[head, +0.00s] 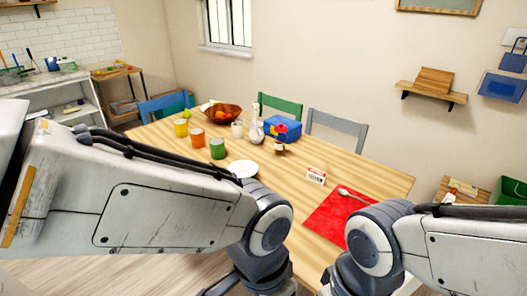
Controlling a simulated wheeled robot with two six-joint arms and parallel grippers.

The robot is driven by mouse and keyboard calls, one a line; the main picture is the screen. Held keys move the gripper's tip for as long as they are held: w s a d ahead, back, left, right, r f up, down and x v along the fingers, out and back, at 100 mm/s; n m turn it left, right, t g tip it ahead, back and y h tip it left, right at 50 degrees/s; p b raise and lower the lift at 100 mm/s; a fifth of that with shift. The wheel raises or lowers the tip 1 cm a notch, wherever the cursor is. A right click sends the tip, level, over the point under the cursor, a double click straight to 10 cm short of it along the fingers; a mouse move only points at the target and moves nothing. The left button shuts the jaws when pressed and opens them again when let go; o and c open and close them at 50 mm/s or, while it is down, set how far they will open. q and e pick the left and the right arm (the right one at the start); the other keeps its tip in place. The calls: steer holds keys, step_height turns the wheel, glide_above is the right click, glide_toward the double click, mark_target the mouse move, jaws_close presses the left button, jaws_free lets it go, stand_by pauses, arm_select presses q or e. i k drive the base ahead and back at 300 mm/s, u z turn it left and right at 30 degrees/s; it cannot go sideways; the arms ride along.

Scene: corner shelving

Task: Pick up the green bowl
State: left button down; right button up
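I cannot make out a green bowl in the head view. The nearest green item on the wooden table (385,180) is a green cup or jar (217,148), beside an orange one (197,138) and a yellow one (181,128). A reddish-brown bowl (232,114) with fruit stands behind them. A white plate or shallow bowl (242,168) lies nearer to me. Both my arms reach in low from the sides and bend down at the bottom middle. Both grippers are out of sight below the frame edge.
Chairs (338,128) stand along the far side. A green bin (510,192) is at right; a wall shelf (430,91) hangs above.

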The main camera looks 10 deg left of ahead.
mark_target(244, 169)
steer(key=u, duration=0.05)
steer(key=k, duration=0.65)
steer(key=u, duration=0.55)
steer(key=i, duration=0.55)
steer(key=u, duration=0.5)
steer(key=i, duration=1.1)
steer(key=z, duration=0.6)
